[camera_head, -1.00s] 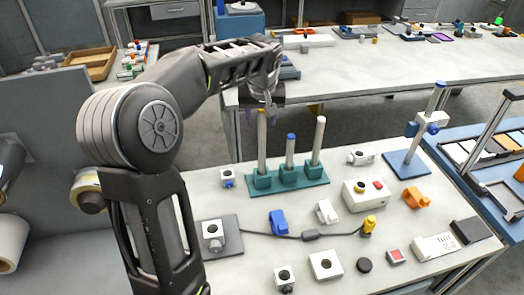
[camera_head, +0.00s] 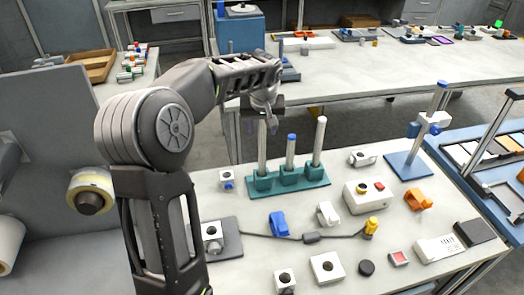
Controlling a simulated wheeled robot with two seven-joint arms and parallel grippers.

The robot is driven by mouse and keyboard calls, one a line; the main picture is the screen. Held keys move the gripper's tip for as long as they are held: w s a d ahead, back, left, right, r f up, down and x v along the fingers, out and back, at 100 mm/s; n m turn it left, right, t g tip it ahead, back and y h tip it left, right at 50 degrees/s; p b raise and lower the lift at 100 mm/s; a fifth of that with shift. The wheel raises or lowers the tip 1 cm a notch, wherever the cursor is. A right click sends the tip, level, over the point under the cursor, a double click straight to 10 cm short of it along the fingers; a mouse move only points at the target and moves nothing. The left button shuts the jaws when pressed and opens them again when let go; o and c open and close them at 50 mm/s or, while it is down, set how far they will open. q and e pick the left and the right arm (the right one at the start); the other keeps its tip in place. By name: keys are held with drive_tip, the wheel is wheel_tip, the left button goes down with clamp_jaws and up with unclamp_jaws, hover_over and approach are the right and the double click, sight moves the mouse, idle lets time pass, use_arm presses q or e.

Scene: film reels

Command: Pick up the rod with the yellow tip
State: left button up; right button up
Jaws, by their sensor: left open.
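A teal holder (camera_head: 318,182) on the near bench carries three upright rods. The left rod (camera_head: 262,150) is pale; its top end is hidden at my left gripper, so its yellow tip does not show now. The middle rod (camera_head: 291,152) is shorter and has a blue tip. The right rod (camera_head: 319,142) is tall, pale to the top. My left gripper (camera_head: 262,122) is open, pointing down at the top of the left rod. Its fingers are dark and small, and I cannot tell whether they touch the rod. My right gripper is not in view.
A blue stand with a post (camera_head: 408,164) is right of the holder. A white box with a red button (camera_head: 362,197), a blue part (camera_head: 278,224) and an orange part (camera_head: 417,198) lie on the bench. A grey panel (camera_head: 50,130) stands at left.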

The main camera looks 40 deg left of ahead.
use_arm(q)
clamp_jaws()
idle(0.5)
idle(0.9)
